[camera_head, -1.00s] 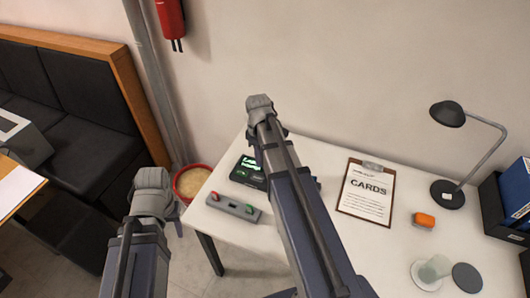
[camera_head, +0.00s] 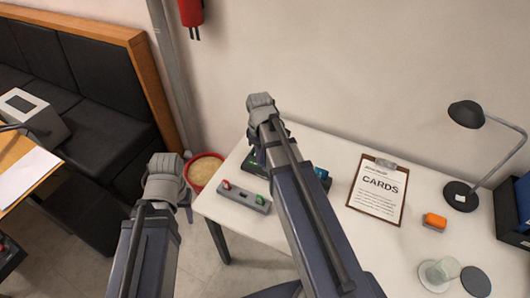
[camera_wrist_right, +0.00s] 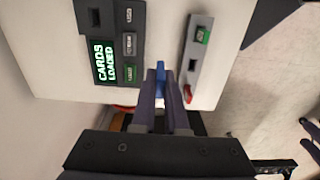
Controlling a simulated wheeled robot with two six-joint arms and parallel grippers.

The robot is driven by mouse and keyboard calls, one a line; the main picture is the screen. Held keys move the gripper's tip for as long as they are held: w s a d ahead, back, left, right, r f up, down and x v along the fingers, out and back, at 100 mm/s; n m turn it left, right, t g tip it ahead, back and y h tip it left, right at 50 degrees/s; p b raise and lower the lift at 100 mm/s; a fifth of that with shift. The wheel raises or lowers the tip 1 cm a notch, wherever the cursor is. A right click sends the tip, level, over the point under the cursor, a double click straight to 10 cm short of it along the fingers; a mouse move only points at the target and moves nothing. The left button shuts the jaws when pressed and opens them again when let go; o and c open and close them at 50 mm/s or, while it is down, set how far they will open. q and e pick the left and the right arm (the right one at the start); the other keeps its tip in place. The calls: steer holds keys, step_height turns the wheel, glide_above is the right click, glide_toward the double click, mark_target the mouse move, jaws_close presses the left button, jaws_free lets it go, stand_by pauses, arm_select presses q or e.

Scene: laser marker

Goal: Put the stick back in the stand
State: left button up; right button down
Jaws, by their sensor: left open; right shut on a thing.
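In the right wrist view, my right gripper (camera_wrist_right: 161,76) is shut on a small blue stick (camera_wrist_right: 161,67), of which only a narrow part shows between the fingers. It is over the table edge, between the display device (camera_wrist_right: 104,40) and the grey button box (camera_wrist_right: 195,60). In the head view my right arm hides this gripper. My left gripper (camera_head: 187,200) is open and empty, left of the table; its wrist mostly hides its fingers. A small blue-teal thing (camera_head: 323,175) shows beside my right arm; I cannot tell whether it is the stand.
The white table (camera_head: 330,225) also bears a clipboard (camera_head: 378,190), an orange block (camera_head: 434,221), a lamp (camera_head: 466,115) and a clear glass (camera_head: 437,271). A red bin (camera_head: 205,170) stands on the floor. A black bench (camera_head: 100,85) is at left.

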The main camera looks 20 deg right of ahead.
steer(key=s+a, duration=0.2)
steer(key=a, duration=0.6)
steer(key=shift+s, duration=0.35)
steer(key=shift+a, duration=0.1)
steer(key=shift+f+b, duration=4.5)
steer(key=shift+b, duration=0.05)
steer(key=shift+f+b, duration=1.7)
steer(key=c, duration=0.9)
jaws_free()
steer(key=shift+o, duration=0.2)
